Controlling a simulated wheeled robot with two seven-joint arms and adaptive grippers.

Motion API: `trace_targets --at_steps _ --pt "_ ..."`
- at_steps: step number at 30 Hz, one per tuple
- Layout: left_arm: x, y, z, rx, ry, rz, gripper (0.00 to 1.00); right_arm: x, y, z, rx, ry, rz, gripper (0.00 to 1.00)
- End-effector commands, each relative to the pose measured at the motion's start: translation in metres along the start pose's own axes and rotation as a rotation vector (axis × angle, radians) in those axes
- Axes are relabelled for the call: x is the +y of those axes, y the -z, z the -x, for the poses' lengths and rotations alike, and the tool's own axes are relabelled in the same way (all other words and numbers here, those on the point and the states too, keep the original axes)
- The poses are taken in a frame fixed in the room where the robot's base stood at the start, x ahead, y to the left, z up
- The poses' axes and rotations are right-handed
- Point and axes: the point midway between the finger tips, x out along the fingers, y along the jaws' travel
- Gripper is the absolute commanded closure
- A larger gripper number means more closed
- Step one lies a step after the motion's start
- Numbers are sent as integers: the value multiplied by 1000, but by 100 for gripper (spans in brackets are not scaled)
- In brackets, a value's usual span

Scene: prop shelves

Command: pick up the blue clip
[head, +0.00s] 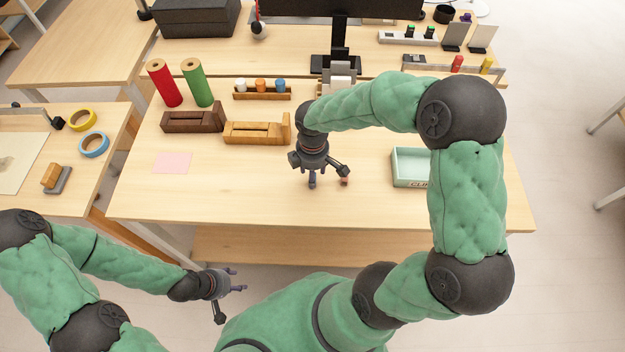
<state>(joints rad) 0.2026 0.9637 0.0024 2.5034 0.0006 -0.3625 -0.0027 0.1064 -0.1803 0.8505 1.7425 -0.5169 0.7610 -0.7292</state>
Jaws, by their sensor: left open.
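I cannot make out a blue clip in the head view; it may be hidden behind my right gripper or arm. A pale green tray (404,170) with partly covered lettering on its front sits at the right of the table, partly behind my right arm. My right gripper (312,181) points down over the middle of the table, left of the tray. Its fingers overlap, so its opening is unclear. A tiny reddish-brown item (344,181) shows just right of it. My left gripper (239,279) is open and empty, in front of the table's near edge.
Red (164,83) and green (197,83) cylinders stand at the back left, behind brown (192,122) and orange (250,133) wooden holders. A rack (262,96) holds small capped items. A pink sheet (172,162) lies front left. The front middle is mostly clear.

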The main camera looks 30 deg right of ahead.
Motion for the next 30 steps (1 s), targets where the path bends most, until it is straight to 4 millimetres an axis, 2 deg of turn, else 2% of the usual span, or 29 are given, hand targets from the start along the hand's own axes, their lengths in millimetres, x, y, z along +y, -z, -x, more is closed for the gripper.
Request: trace_targets --at_steps 1,3,10,11,15,16,30 --pt "-2 0 -5 0 0 0 48 0 0 -10 0 0 -1 49" --pt "-2 0 -7 0 0 0 48 0 0 -16 0 -1 -1 49" --pt "-2 0 -6 0 0 0 48 0 0 -17 0 -2 0 49" --pt "-2 0 -6 0 0 0 48 0 0 -17 0 -2 0 52" --pt "-2 0 -6 0 0 0 48 0 0 -17 0 -1 0 91" --pt "-2 0 -6 0 0 0 48 0 0 -17 0 -1 0 98" --pt "-1 0 -4 0 0 0 48 0 0 -12 1 -2 0 98"
